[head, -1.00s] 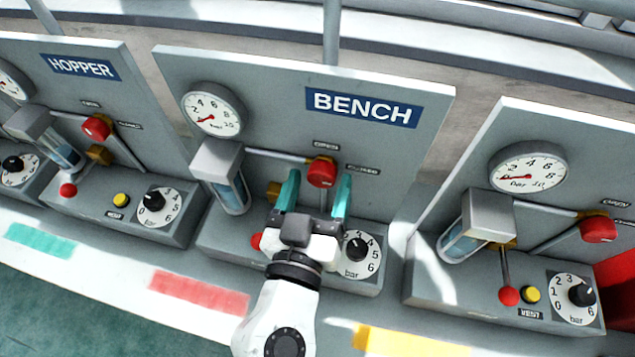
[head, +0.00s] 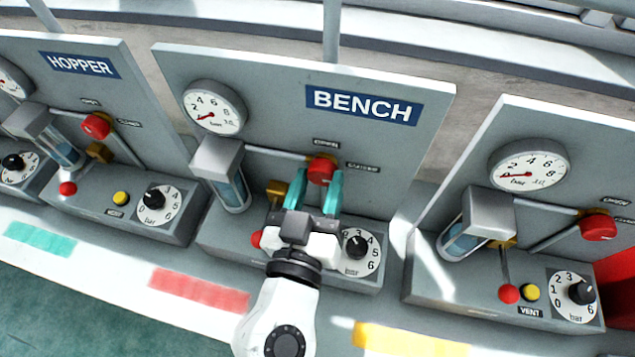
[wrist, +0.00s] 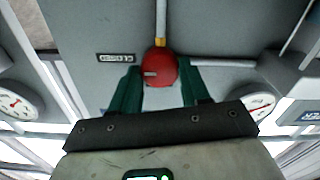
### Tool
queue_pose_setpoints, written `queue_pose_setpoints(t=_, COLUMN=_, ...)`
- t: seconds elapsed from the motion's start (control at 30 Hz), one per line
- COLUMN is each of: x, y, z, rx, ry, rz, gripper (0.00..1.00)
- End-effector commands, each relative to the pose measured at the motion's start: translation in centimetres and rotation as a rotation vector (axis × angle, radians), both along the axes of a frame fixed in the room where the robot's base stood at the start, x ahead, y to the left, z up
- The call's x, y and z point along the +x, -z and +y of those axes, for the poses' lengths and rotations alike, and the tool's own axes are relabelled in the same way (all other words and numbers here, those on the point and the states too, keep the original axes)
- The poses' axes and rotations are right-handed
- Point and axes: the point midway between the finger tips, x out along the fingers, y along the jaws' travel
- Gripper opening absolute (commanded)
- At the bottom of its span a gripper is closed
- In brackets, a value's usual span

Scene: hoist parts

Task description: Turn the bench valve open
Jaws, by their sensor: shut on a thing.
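The bench valve is a red round knob (head: 321,168) on the grey panel under the blue BENCH sign (head: 363,106). My gripper (head: 316,180) is shut on it, with one teal finger on each side; the fingers hide part of the knob in the head view. In the wrist view the red knob (wrist: 158,68) sits between the fingertips of my gripper (wrist: 157,80). A short pale mark on its face lies toward the left, the side of the CLOSED label (wrist: 116,57), which appears upside down there. In the head view a label above the knob (head: 326,143) is too blurred to read surely.
A pressure gauge (head: 213,108) reads low, and a filter bowl (head: 234,190) hangs left of the valve. A black dial (head: 357,243) is right of my wrist. Similar stations stand on both sides: HOPPER (head: 84,65) at left, another panel (head: 560,125) at right.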

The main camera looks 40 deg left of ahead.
Motion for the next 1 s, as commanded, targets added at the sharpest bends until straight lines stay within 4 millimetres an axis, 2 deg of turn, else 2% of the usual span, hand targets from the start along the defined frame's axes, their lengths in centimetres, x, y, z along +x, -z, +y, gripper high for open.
queue_pose_setpoints(t=0.37, x=0.00, y=0.04, z=-0.01, rx=-0.165, ry=0.000, rz=-0.101, gripper=0.15)
queue_pose_setpoints(t=1.0, x=-0.04, y=-0.04, z=0.07, rx=-0.682, ry=0.000, rz=-0.417, gripper=0.15)
